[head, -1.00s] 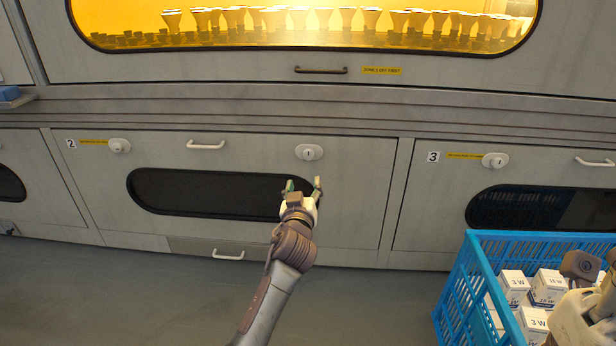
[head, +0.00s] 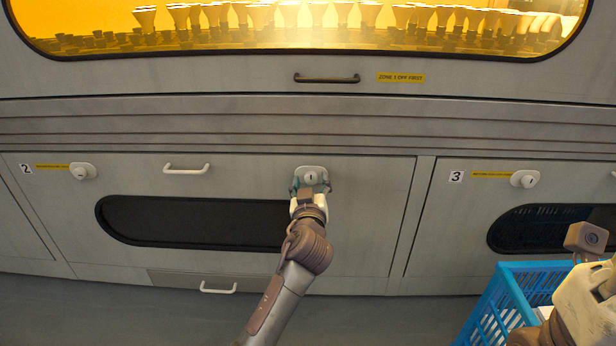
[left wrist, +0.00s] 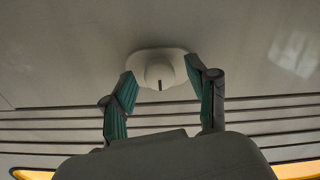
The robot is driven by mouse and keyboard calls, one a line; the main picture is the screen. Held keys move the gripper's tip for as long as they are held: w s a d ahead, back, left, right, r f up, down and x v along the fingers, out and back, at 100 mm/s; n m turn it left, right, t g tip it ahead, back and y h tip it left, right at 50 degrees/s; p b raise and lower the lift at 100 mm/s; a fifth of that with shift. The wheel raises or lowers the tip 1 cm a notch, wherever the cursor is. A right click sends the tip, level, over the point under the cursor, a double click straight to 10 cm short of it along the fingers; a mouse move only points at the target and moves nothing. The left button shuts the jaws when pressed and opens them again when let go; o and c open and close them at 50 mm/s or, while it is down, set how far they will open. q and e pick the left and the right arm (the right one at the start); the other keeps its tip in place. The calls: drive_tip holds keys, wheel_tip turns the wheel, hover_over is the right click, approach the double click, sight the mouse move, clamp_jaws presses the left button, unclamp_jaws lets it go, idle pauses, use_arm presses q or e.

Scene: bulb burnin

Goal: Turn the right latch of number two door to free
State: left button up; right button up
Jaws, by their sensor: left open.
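The number two door (head: 250,170) is a grey panel with a dark oval window. Its right latch (head: 310,176) is a white plate with a round knob and a dark slot, which stands upright in the left wrist view (left wrist: 158,72). My left gripper (head: 311,186) is open at the latch. Its teal-padded fingers stand on either side of the knob in the left wrist view (left wrist: 160,92); I cannot tell whether they touch it. The left latch (head: 82,171) of the door is at its far left. My right gripper (head: 590,245) shows only partly at the right edge.
A white handle (head: 186,169) sits between the latches. A blue crate (head: 505,300) stands at the lower right, before the number three door (head: 455,225). An orange-lit window (head: 300,30) with several bulbs is above.

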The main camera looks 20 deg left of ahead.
use_arm(q)
clamp_jaws()
idle(0.4)
